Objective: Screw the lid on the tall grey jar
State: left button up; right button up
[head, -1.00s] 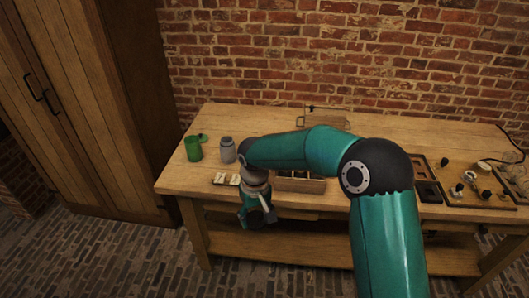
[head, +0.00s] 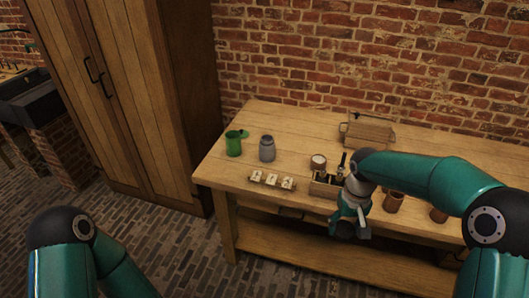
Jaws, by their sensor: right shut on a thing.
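The tall grey jar (head: 267,149) stands upright on the workbench, right of a green jar (head: 233,146). Its narrower neck shows at the top; I cannot make out a separate lid on it. My right gripper (head: 349,228) hangs by the front edge of the bench, to the right of and nearer than the grey jar, well apart from it. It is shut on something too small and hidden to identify. My left arm shows at the lower left, but its gripper is out of view.
A small rack with white pieces (head: 272,180) lies at the bench's front edge. A wooden box (head: 322,190) is partly behind my right wrist. A brown jar with a pale top (head: 318,162) stands behind it. A wooden case (head: 368,131) stands at the back. Bench space behind the jars is clear.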

aim_at(267, 144)
jog(key=z, duration=0.1)
jog(key=i, duration=1)
jog(key=u, duration=0.1)
